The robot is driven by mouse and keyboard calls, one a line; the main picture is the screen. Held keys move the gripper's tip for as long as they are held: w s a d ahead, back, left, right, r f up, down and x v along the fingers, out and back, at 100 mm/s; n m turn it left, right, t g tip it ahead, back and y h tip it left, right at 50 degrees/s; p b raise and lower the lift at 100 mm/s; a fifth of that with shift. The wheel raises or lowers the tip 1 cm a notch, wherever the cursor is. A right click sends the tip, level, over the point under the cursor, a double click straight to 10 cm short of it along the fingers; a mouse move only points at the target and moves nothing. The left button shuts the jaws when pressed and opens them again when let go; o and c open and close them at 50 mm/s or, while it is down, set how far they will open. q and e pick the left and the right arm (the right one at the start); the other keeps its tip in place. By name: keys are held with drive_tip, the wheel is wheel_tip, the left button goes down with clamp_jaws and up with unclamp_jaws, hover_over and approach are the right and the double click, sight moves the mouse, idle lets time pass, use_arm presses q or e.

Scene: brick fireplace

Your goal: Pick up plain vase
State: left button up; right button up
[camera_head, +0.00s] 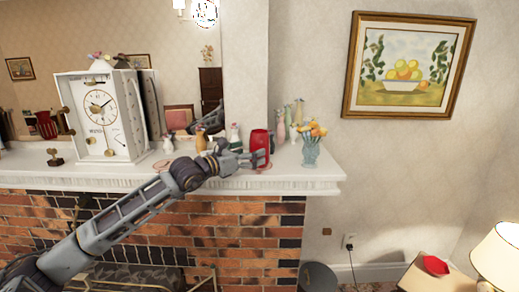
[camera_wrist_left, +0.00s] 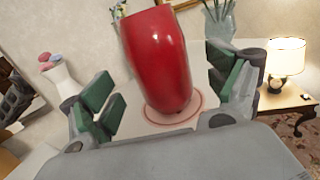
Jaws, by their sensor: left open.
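A plain red vase (camera_head: 259,141) stands upright on the white mantel (camera_head: 318,177), near its right part. In the left wrist view the red vase (camera_wrist_left: 158,60) stands between the spread fingers of my left gripper (camera_wrist_left: 163,88), with a gap on each side. In the head view my left gripper (camera_head: 251,159) reaches in from the left at the vase's lower part and hides some of it. A thin red ring (camera_wrist_left: 150,115) surrounds the vase's base on the mantel. My right gripper is not in view.
A glass vase with orange and yellow flowers (camera_head: 311,145) stands right of the red vase. Slim pastel vases (camera_head: 281,126) are behind it. A white clock (camera_head: 102,112) and small bottles (camera_head: 201,139) stand to the left. A mirror backs the mantel. A lamp (camera_head: 499,256) is at lower right.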

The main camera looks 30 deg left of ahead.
use_arm(q)
drive_tip(key=shift+p+x, duration=1.1)
drive_tip(key=shift+x, duration=1.25)
drive_tip(key=shift+r, duration=0.1)
drive_tip(key=c, duration=1.4)
